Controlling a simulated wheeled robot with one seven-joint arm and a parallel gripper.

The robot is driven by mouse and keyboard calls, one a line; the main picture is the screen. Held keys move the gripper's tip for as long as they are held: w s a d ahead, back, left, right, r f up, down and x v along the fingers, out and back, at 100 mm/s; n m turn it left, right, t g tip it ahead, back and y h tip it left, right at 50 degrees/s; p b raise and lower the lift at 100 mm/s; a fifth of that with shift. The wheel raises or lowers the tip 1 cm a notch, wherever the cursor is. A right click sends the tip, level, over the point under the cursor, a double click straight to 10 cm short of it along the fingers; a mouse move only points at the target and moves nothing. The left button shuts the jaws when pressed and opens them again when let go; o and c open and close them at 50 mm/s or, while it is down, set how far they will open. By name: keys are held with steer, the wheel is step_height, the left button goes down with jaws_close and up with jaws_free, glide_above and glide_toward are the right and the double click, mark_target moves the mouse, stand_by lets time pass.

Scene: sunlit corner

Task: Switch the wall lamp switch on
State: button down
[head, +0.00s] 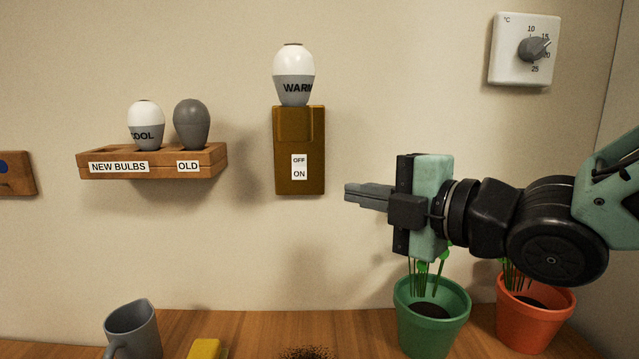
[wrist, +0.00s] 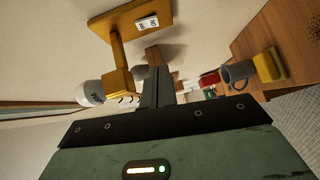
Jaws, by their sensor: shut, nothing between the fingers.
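The wall lamp (head: 286,150) is a brown-gold box on the wall with a bulb marked WARM (head: 294,72) upright on top. I cannot make out a switch lever apart from this label. The bulb shows no clear glow. My gripper (head: 348,193) is shut and empty, to the right of the lamp's lower part and apart from it in the head view. In the wrist view, the lamp's plate (wrist: 110,22) and label (wrist: 148,23) lie beyond my shut fingers (wrist: 155,85), toward the top.
A wooden shelf (head: 150,172) at left holds a COOL bulb (head: 146,120) and a grey bulb (head: 192,122). A thermostat (head: 510,65) hangs at upper right. Below stand a green pot (head: 428,330), an orange pot (head: 533,325), a grey mug (head: 132,330) and a yellow block (head: 207,349).

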steer(key=p, duration=1.3)
glide_toward(293, 178)
steer(key=a+x, duration=0.1)
steer(key=x, duration=0.4)
steer(key=shift+w+d, duration=0.2)
steer(key=shift+w, duration=0.05)
